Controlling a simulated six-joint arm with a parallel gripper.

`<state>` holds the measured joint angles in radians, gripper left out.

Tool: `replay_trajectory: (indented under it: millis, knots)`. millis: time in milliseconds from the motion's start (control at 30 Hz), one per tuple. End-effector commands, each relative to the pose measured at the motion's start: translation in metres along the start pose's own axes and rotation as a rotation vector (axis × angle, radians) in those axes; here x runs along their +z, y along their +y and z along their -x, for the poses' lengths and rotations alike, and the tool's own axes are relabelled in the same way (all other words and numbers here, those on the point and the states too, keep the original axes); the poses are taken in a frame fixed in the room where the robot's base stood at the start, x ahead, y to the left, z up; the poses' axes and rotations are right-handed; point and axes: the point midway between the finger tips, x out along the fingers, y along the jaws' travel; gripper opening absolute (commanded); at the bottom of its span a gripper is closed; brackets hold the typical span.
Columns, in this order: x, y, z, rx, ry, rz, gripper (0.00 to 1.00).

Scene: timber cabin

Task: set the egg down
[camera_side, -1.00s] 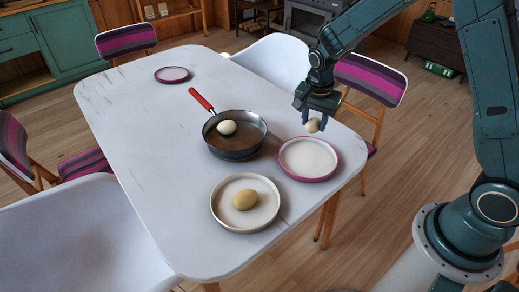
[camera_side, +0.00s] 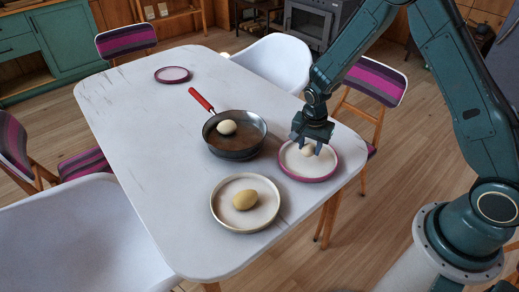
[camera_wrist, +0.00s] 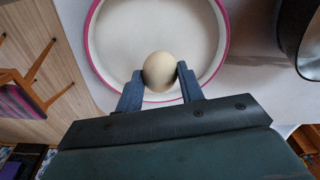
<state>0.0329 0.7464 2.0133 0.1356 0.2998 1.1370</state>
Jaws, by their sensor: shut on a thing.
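My gripper (camera_side: 307,148) is over the pink-rimmed plate (camera_side: 318,174) near the right edge of the table. It is shut on a pale egg (camera_side: 307,151). In the wrist view the egg (camera_wrist: 159,70) sits between the two fingertips, in front of the near part of the plate (camera_wrist: 120,35). I cannot tell whether the egg touches the plate. The plate holds nothing else that shows.
A grey pan (camera_side: 235,153) with a red handle stands left of the plate and holds a pale egg (camera_side: 227,127). A white plate (camera_side: 226,220) in front holds a yellowish egg (camera_side: 245,200). A small pink-rimmed plate (camera_side: 172,74) lies far back. The table's left side is clear.

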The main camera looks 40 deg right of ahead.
Motion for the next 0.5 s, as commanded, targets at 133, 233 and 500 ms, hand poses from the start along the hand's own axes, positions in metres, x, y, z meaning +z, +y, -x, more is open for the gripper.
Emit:
replay_trajectory:
  millis: [133,233,500]
  knots:
    - [0.003,0.001,-0.016,0.003,-0.001,0.000,0.15]
    - [0.004,0.001,-0.022,0.001,-0.001,0.000,0.15]
    - [0.004,0.001,-0.024,0.000,0.000,0.000,0.15]
